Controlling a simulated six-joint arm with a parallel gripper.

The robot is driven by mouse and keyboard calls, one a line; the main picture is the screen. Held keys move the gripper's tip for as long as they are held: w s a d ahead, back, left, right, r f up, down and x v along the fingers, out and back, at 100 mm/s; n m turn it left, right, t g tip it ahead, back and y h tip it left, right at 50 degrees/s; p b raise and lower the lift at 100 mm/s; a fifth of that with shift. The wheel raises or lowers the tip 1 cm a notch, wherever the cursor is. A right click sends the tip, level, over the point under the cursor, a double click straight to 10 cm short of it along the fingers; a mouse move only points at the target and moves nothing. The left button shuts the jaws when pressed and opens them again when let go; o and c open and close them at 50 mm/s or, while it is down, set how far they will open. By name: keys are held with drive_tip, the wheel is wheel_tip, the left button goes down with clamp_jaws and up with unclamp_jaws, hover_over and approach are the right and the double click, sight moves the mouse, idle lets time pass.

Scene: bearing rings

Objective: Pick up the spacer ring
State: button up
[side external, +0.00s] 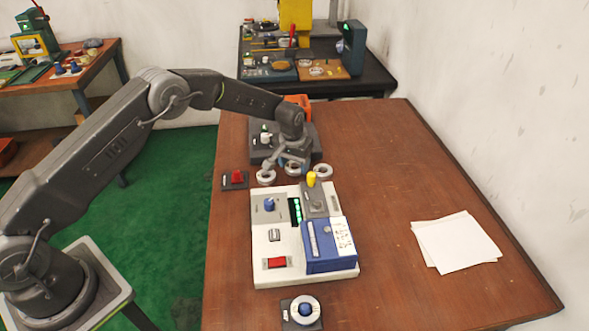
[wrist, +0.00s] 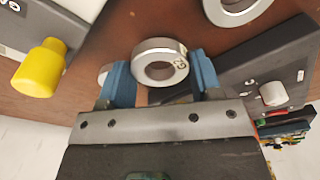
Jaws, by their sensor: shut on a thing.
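Three silvery rings are in a row on the wooden table, behind the white machine, in the side view: a left ring (side external: 266,177), a middle ring (side external: 293,169) and a right ring (side external: 322,171). My gripper (side external: 290,164) is over the middle one. In the wrist view my gripper (wrist: 158,66) has its blue fingers on either side of this thick ring (wrist: 158,47), which has a small dark mark on its face. Another ring (wrist: 238,10) shows at the top edge. I cannot tell which ring is the spacer by label, nor whether the held ring is off the table.
The white machine (side external: 262,246) with its blue box and yellow knob (side external: 311,179) stands just in front. A dark device (side external: 262,152) is close behind the rings. A red-button box (side external: 236,179) is to the left. Papers (side external: 455,242) lie right; the table's right side is mostly clear.

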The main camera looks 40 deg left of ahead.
drive_tip(key=shift+a+r, duration=0.2)
drive_tip(key=shift+r, duration=0.9)
drive_tip(key=s+a+r, duration=0.5)
drive_tip(key=a+r, duration=0.1)
drive_tip(key=a, duration=0.3)
drive_tip(key=r, duration=0.1)
hover_over(317, 203)
drive_tip(key=shift+a+r, duration=0.2)
drive_tip(key=shift+d+f, duration=0.2)
drive_tip(key=shift+f, duration=1.8)
drive_tip(key=shift+f, duration=0.65)
drive_tip(key=shift+f, duration=0.35)
drive_tip(key=shift+f, duration=0.75)
